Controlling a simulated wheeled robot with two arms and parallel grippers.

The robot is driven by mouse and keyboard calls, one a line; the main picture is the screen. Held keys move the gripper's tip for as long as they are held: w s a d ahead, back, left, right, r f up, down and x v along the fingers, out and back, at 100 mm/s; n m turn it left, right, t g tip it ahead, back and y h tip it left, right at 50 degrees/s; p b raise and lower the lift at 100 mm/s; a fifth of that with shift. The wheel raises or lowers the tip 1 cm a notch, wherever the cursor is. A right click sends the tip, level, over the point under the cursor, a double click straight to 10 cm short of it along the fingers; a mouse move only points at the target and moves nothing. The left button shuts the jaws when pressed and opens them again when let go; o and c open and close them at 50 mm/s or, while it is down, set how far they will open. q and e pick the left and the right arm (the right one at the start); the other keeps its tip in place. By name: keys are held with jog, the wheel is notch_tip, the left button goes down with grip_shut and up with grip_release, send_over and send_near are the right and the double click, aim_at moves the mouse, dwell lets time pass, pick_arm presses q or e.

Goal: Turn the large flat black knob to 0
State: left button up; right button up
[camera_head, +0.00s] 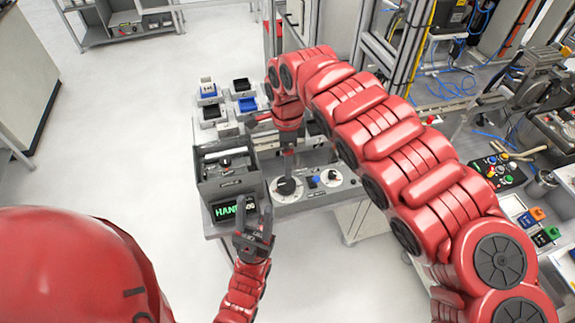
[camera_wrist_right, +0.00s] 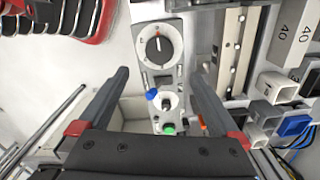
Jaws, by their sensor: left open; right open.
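The large flat black knob (camera_wrist_right: 158,44) sits on a round white dial at the top centre of the right wrist view, its orange mark pointing up in that picture. In the head view this black knob (camera_head: 286,187) is at the left of a grey control panel (camera_head: 300,206). My right gripper (camera_wrist_right: 160,76) is open and empty; its two dark fingers stand apart below the knob in the wrist view, not touching it. My left gripper (camera_head: 254,207) is open and empty, in front of the display.
The panel also has a blue button (camera_wrist_right: 151,94), a smaller knob (camera_wrist_right: 168,103) and a green button (camera_wrist_right: 168,129). A grey box (camera_head: 228,184) and a display with green letters (camera_head: 226,211) stand left of the panel. Small bins (camera_head: 209,91) lie behind.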

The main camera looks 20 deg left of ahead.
notch_tip(320, 180, up, 6)
jog(key=b, duration=0.1)
jog(key=shift+r+b, duration=0.25)
jog(key=shift+b, duration=0.1)
dwell(0.3)
